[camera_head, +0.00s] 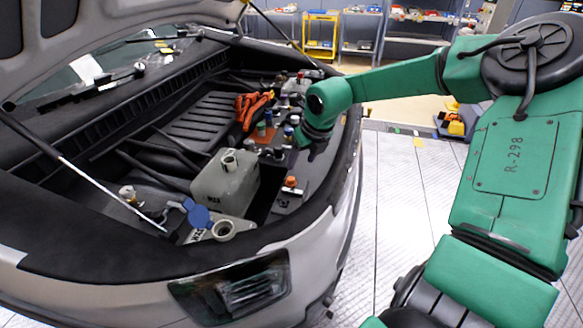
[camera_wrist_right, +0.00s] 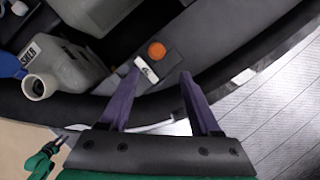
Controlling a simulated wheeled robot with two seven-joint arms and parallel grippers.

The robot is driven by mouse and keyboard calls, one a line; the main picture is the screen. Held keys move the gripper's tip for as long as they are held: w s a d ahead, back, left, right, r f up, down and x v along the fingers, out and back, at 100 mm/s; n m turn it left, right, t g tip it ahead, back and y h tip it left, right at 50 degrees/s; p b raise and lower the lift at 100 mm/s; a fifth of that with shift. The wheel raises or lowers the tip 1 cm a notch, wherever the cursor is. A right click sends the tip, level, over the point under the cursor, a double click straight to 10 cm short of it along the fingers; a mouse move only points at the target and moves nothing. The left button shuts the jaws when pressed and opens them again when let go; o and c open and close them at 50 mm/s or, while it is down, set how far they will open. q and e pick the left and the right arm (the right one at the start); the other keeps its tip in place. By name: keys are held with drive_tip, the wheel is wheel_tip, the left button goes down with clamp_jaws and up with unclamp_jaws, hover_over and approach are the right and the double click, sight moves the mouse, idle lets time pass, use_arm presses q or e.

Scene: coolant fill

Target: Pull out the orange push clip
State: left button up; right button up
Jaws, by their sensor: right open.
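The orange push clip (camera_head: 290,182) sits on a grey plate (camera_head: 289,200) at the front edge of the engine bay, right of the translucent coolant tank (camera_head: 224,182). In the right wrist view its round orange head (camera_wrist_right: 156,50) lies beyond the fingertips, roughly between their lines. My right gripper (camera_head: 313,150) is above and behind the clip in the head view. In the right wrist view its two purple fingers (camera_wrist_right: 160,74) are spread apart and empty, not touching the clip. A white piece (camera_wrist_right: 146,69) on the plate shows beside the left fingertip.
A blue cap (camera_head: 197,213) lies beside a filler neck (camera_head: 224,229) at the front left. Orange-handled pliers (camera_head: 252,106) and several small bottles stand behind the clip. The raised hood, its prop rod (camera_head: 105,190) and the front bumper bound the bay.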

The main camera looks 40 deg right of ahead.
sight(291, 178)
drive_tip(key=x, duration=0.9)
drive_tip(key=shift+w+a, duration=0.25)
drive_tip(key=shift+w+f, duration=0.25)
drive_tip(key=shift+f, duration=0.25)
use_arm(q)
drive_tip(key=shift+w+a+r, duration=0.3)
drive_tip(key=shift+w+r, duration=0.05)
drive_tip(key=shift+w, duration=0.35)
use_arm(e)
drive_tip(key=c, duration=1)
clamp_jaws()
drive_tip(key=shift+w+r, duration=0.1)
drive_tip(key=shift+r, duration=0.15)
drive_tip(key=shift+s+r, duration=0.2)
use_arm(q)
drive_tip(key=shift+p, duration=0.3)
use_arm(e)
drive_tip(key=shift+w+r, duration=0.15)
drive_tip(key=shift+r, duration=0.25)
use_arm(q)
drive_tip(key=shift+r+p, duration=0.75)
drive_tip(key=shift+r, duration=0.05)
use_arm(e)
drive_tip(key=shift+r, duration=1.65)
